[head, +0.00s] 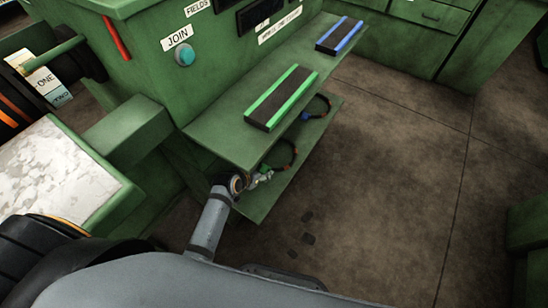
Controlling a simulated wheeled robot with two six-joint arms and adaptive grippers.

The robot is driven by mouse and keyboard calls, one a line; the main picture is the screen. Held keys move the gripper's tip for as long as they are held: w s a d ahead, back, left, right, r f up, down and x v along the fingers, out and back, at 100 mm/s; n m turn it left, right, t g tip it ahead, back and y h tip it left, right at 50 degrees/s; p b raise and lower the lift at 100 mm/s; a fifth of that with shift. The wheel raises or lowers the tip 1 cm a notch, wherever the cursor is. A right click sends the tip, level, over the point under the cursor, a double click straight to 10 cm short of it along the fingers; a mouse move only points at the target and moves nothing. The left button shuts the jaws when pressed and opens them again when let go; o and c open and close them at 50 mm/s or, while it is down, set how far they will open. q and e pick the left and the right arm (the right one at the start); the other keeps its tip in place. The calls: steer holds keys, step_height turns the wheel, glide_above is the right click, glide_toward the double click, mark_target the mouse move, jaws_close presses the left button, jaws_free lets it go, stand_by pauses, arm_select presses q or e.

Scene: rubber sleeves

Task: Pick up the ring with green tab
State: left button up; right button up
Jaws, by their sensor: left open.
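The ring with the green tab (296,151) lies on the lower shelf, partly hidden under the upper shelf's edge. It is a dark loop with orange-brown parts, and its green tab is at the left, close to my gripper. My left gripper (262,177) is open at the near end of the lower shelf, with its fingers beside the green tab. I cannot tell whether they touch it. My right gripper is not in view.
A ring with a blue tab (325,104) lies farther back on the lower shelf (262,204). The upper shelf (215,134) overhangs it and carries a green-edged block (281,98) and a blue-edged block (339,35). Open floor lies to the right.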

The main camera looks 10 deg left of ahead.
arm_select(q)
steer(key=shift+x, duration=1.05)
steer(key=shift+s, duration=0.1)
jaws_close()
steer(key=shift+r, duration=0.1)
